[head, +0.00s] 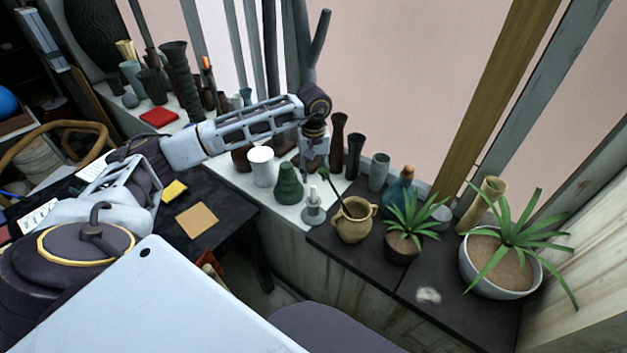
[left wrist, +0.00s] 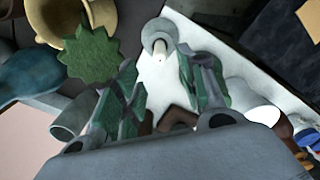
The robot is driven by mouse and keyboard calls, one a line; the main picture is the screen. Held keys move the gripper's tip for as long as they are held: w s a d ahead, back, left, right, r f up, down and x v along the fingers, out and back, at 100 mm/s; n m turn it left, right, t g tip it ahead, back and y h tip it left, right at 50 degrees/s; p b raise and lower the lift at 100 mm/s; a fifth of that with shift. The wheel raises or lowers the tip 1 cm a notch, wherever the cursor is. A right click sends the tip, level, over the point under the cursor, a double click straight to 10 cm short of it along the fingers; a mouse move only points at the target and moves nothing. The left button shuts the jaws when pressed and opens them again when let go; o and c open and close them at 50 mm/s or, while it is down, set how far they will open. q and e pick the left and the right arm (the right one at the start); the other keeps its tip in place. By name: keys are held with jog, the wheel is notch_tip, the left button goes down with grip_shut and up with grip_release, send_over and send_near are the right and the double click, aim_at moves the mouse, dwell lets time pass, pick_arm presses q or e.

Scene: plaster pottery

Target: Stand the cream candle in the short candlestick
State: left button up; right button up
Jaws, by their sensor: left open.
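The short candlestick (head: 313,215) is a small grey stand with a round base on the white shelf, right of a green stepped piece. It also shows in the left wrist view (left wrist: 157,30). A slim pale upright piece, apparently the cream candle (left wrist: 160,56), rises from it; in the head view it is too small to tell candle from stem. My right gripper is out of view.
The green stepped piece (head: 289,186) and a white cup (head: 261,166) stand close left. A yellow two-handled pot (head: 354,224) with a leaning green stem stands close right. Dark vases (head: 338,143) crowd behind. The white shelf's front edge is just before the candlestick.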

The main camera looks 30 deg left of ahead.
pick_arm(q)
jog(key=shift+r, duration=2.3)
